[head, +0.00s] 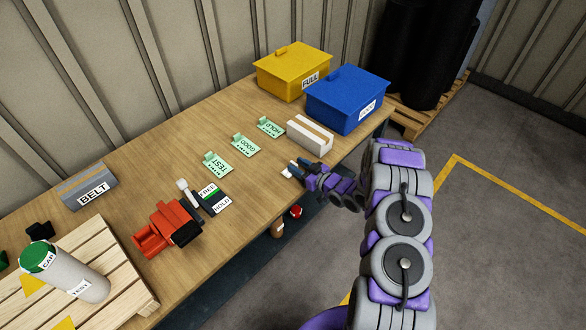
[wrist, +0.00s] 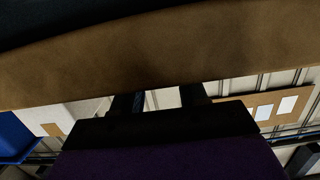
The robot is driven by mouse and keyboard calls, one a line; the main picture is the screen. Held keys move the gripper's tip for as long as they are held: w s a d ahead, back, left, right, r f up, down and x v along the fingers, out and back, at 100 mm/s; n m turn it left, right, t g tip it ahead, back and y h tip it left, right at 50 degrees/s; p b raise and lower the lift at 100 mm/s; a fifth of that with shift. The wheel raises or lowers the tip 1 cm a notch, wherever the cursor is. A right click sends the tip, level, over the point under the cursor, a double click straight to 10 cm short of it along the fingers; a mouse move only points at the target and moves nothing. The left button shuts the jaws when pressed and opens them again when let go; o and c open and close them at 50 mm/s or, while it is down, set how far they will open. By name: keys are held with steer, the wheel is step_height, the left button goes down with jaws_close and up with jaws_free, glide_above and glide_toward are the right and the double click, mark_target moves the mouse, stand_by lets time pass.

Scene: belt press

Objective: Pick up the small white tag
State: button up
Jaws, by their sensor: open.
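My gripper (head: 294,169) is at the table's front edge, to the right of the middle, in front of a white box with a tan stripe. It is open, and its two dark fingers show apart in the wrist view (wrist: 160,99). Small pale patches show at the fingertips in the head view; I cannot tell whether one is the small white tag. A pale patch also shows between the fingers in the wrist view, and it may be only the wall behind. The tag is not clearly seen in either view.
The white box (head: 310,134) stands close behind my gripper, with blue (head: 346,102) and yellow (head: 293,73) bins beyond. Green cards TEST (head: 217,163), GOOD (head: 245,145) and HOLD (head: 270,127) stand left. A red tool (head: 160,228) lies further left. The table (head: 240,205) has bare wood near the front.

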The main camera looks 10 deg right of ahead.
mark_target(291, 162)
steer(key=x, duration=0.4)
steer(key=shift+w+a+b, duration=0.1)
steer(key=shift+a+b, duration=0.1)
steer(key=shift+b, duration=0.1)
steer(key=shift+d, duration=0.1)
steer(key=shift+c, duration=0.9)
jaws_close()
